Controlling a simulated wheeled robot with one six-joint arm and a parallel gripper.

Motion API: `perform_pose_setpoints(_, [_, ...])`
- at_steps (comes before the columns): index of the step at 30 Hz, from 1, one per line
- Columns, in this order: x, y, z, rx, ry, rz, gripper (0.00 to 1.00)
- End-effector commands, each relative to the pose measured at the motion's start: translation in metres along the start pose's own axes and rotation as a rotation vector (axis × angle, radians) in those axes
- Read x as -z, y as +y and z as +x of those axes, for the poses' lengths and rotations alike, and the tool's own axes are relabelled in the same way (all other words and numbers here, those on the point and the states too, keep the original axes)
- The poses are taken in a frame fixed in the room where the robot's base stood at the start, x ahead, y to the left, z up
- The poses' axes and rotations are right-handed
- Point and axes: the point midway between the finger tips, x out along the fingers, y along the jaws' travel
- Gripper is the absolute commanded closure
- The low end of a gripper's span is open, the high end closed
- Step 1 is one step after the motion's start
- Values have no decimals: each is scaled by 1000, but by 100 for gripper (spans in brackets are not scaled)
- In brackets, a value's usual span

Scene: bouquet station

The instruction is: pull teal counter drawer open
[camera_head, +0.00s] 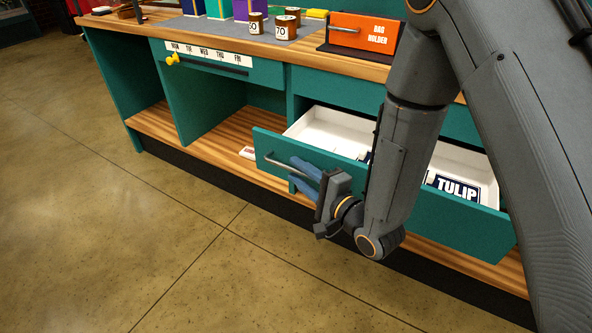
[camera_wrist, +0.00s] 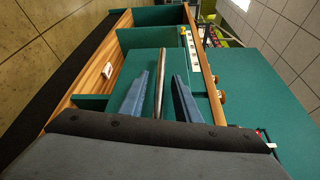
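The teal counter drawer (camera_head: 462,219) is pulled well out from the counter, with its white inside showing. Its metal bar handle (camera_head: 281,164) is on the front, and the bar also shows in the wrist view (camera_wrist: 161,65). My gripper (camera_head: 297,174) is at the handle, low in front of the drawer. Its two blue fingers lie on either side of the bar, with visible gaps in the wrist view (camera_wrist: 160,78), so it is open around the handle. My arm hides part of the drawer front and inside.
A dark TULIP label (camera_head: 457,188) lies in the drawer. The floor (camera_head: 110,210) in front is clear.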

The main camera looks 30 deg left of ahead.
Motion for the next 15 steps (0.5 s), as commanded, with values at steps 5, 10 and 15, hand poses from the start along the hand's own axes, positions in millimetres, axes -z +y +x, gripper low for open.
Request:
perform_pose_setpoints(5, [1, 1, -31, -3, 3, 2, 70])
perform_pose_setpoints(10, [0, 1, -53, -2, 1, 2, 70])
perform_pose_setpoints(15, [0, 0, -62, -1, 1, 0, 70])
